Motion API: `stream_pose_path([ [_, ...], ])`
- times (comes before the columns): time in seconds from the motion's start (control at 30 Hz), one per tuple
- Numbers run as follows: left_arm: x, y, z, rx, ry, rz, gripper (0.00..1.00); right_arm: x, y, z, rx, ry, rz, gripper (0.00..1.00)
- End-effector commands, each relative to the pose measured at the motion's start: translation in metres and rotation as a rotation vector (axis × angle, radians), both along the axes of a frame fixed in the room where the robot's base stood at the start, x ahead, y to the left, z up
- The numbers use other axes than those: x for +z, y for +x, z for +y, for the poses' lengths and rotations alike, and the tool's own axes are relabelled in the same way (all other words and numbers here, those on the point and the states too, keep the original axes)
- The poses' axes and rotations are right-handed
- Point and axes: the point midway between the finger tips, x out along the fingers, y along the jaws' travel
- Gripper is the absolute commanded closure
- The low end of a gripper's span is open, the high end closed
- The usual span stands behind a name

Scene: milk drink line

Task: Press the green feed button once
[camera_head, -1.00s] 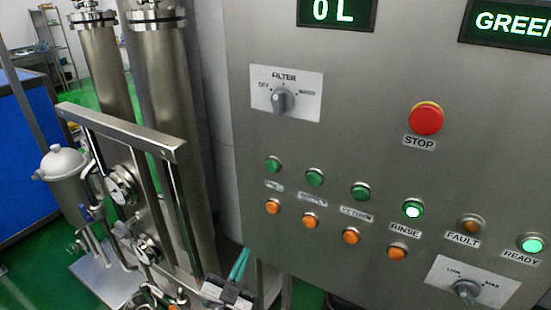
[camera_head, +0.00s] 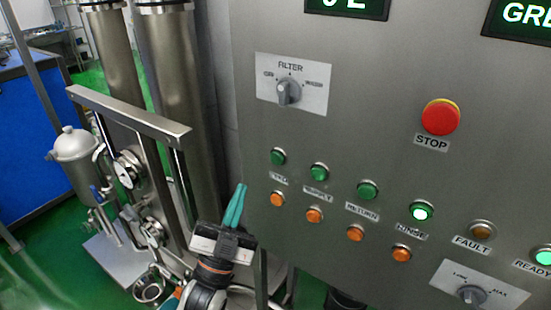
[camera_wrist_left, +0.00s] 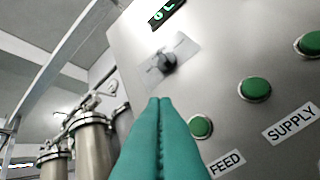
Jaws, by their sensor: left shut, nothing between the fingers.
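The green feed button (camera_head: 277,157) is the leftmost in the upper row of buttons on the steel panel. In the left wrist view it (camera_wrist_left: 200,127) sits just right of my fingers, above the label FEED. My left gripper (camera_head: 238,188) has teal fingers, shut and empty. In the head view its tips are left of and below the feed button. In the left wrist view the fingers (camera_wrist_left: 160,105) point up toward the panel, apart from the button as far as I can tell. My right gripper is not in view.
Green supply (camera_head: 319,172) and return (camera_head: 367,190) buttons, a lit rinse button (camera_head: 420,212) and orange buttons below are close by. A red stop button (camera_head: 441,117) and filter knob (camera_head: 288,91) are higher. Steel pipework (camera_head: 130,175) stands left of the panel.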

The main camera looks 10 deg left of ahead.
Motion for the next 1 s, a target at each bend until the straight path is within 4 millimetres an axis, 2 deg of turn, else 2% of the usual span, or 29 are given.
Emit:
stream_pose_path([
  [0.6, -0.001, 0.069, -0.025, 0.000, 0.000, -0.001, 1.00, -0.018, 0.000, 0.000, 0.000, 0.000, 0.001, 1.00],
  [0.8, 0.000, 0.080, -0.029, 0.000, 0.000, -0.001, 1.00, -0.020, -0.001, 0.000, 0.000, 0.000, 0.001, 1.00],
  [1.0, 0.000, 0.081, -0.030, -0.001, 0.001, 0.000, 1.00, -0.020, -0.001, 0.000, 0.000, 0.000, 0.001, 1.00],
])
